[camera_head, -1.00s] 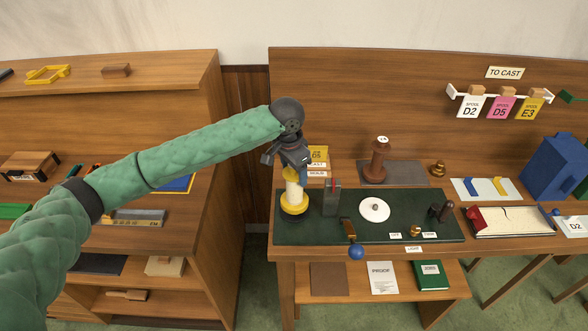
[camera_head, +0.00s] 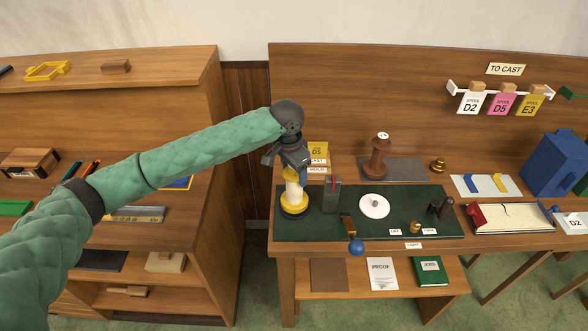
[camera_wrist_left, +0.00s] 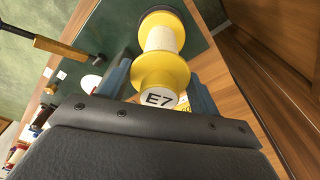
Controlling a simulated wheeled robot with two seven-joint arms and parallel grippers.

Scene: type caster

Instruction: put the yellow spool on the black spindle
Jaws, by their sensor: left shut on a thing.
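The yellow spool (camera_head: 294,205) has yellow flanges and a cream core and stands upright at the left end of the dark green mat. Its top face reads E7 in the left wrist view (camera_wrist_left: 160,98). My left gripper (camera_head: 294,170) comes from above and is shut on the spool's upper end, with blue fingers on both sides in the wrist view. A dark round rim, probably the base of the black spindle (camera_head: 283,213), shows just under the lower flange. The spindle's post is hidden. I cannot tell whether the flange touches the base. My right gripper is not in view.
The green mat (camera_head: 320,228) also holds a grey upright block (camera_head: 332,195), a white disc (camera_head: 374,206) and small dark and brass pieces. A blue ball (camera_head: 356,248) is at the front edge.

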